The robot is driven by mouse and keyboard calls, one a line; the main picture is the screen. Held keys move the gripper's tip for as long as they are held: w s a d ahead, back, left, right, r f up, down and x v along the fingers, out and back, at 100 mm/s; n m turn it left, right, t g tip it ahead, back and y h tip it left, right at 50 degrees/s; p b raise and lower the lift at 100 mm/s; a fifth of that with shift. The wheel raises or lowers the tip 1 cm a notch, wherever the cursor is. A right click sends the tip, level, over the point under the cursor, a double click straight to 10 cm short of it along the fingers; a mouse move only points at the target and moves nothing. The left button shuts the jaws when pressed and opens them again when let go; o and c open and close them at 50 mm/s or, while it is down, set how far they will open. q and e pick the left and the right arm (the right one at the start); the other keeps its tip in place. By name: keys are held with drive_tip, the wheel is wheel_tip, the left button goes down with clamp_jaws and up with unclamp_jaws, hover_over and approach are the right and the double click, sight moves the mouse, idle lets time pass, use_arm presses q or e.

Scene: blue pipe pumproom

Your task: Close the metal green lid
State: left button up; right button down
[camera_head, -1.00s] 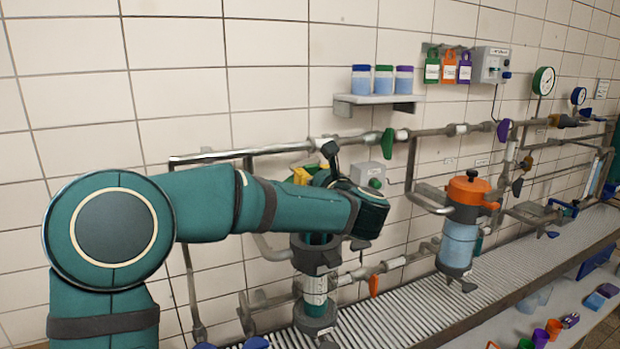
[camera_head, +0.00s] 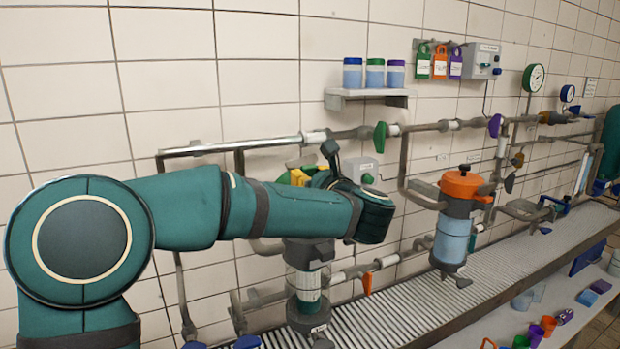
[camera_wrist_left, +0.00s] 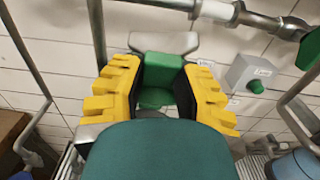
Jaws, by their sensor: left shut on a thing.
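A green block (camera_wrist_left: 160,75) with a grey metal cross-piece (camera_wrist_left: 165,44) behind it, apparently the lid, sits between the yellow fingers in the left wrist view. My left gripper (camera_wrist_left: 160,88) is shut on it, one finger along each side. In the head view my left gripper (camera_head: 299,177) shows only as a bit of yellow behind my forearm, so the lid is mostly hidden there. Below my wrist stands an upright vessel (camera_head: 308,283) with a grey collar and a pale middle. Its top is covered by my arm, and I cannot tell whether the lid touches it. My right gripper is not in view.
Wall pipes (camera_head: 290,142) run close behind my left wrist, with a green valve handle (camera_head: 380,137). A grey box (camera_head: 361,171) is beside them. An orange-topped canister (camera_head: 464,187) stands to the right. The ribbed shelf (camera_head: 405,302) between is mostly clear.

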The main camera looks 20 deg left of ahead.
use_arm(q)
drive_tip(key=shift+s+d+f+b, duration=0.7)
drive_tip(key=shift+d+f+b, duration=0.1)
drive_tip(key=shift+b, duration=0.5)
drive_tip(key=shift+s+d+f, duration=0.55)
drive_tip(key=shift+s+d, duration=0.05)
drive_tip(key=shift+d, duration=0.05)
drive_tip(key=o, duration=1.5)
drive_tip(key=shift+v, duration=5)
